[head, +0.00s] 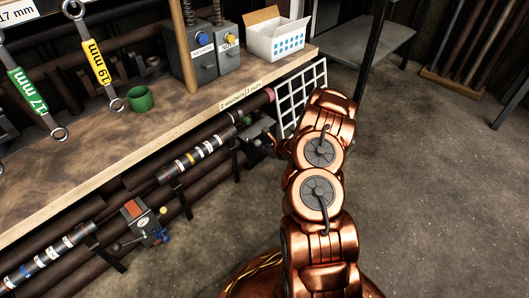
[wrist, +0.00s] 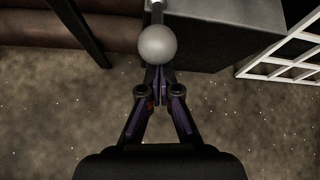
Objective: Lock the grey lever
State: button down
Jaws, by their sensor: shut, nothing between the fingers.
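The grey lever shows in the wrist view as a round grey ball knob (wrist: 158,45) on a short light stem. The stem runs up to the edge of a dark grey box (wrist: 225,35). My gripper (wrist: 160,76) is shut and empty, with its fingertips just below the knob in the picture. The tips overlap the knob's lower edge in view; I cannot tell whether they touch it. In the head view the dark box (head: 258,130) sits under the bench edge, left of my arm. My arm hides most of my gripper there, and the lever is too small to make out.
A white grid rack (wrist: 285,55) stands right of the box; it also shows in the head view (head: 302,95). Dark pipes (wrist: 115,12) run at the upper left. A second lever box (head: 143,220) is farther left under the workbench (head: 60,185). Open floor lies to the right.

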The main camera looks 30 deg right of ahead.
jog(key=shift+a+r+p, duration=0.1)
jog(key=shift+r+p, duration=0.15)
jog(key=shift+p, duration=0.1)
